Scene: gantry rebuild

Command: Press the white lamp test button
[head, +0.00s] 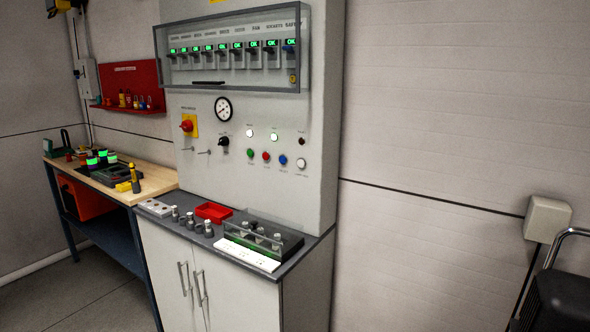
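The white button (301,163) is at the right end of the lower row on the grey control panel (320,100). A small label sits below it, too small to read. To its left in the same row are a blue button (283,160), a red button (266,156) and a green button (250,153). Above the row are a lit white lamp (249,133), a lit green-white lamp (274,137) and a dark red lamp (301,141). Neither of my grippers is in view, and nothing covers the white button.
Below the panel, a counter (205,243) carries a red tray (214,212), a clear-covered box (262,236) and several small parts. A wooden workbench (155,181) stands left. A black chair (562,300) is at the lower right.

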